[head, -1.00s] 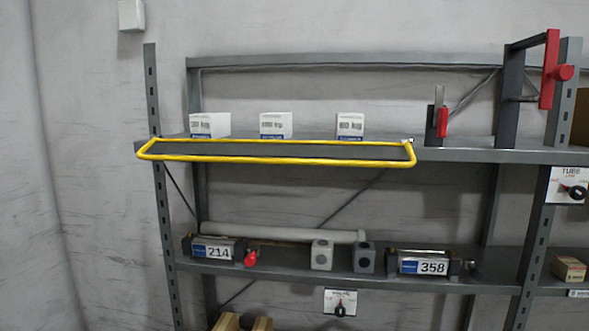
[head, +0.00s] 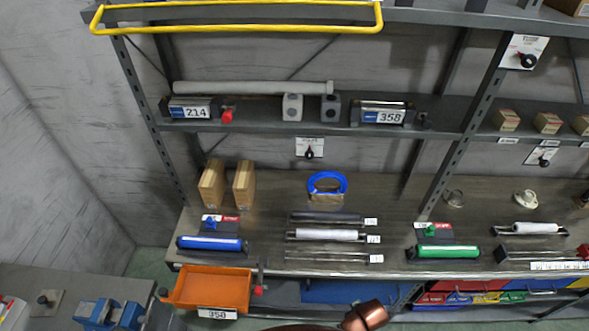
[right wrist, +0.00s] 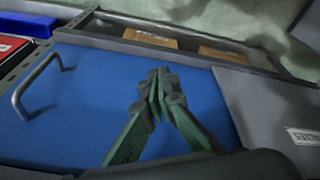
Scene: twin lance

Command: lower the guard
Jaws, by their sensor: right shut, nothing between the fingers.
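The guard appears to be the yellow tubular rail (head: 230,29) along the front of the top shelf (head: 440,17), at the top of the head view. Its long front bar hangs just below the shelf's front edge, and its ends run back toward the shelf. No gripper touches it. My right gripper (right wrist: 159,82) shows in the right wrist view, its green-sided fingers shut with nothing between them, over a blue panel (right wrist: 90,100) with a metal handle (right wrist: 35,85). My left gripper is in neither current view.
A middle shelf holds two numbered units (head: 190,108) and a pale tube (head: 252,87). The workbench below carries rollers (head: 212,244), cartons (head: 212,185) and a blue ring (head: 327,184). An orange tray (head: 207,289) hangs at the bench front.

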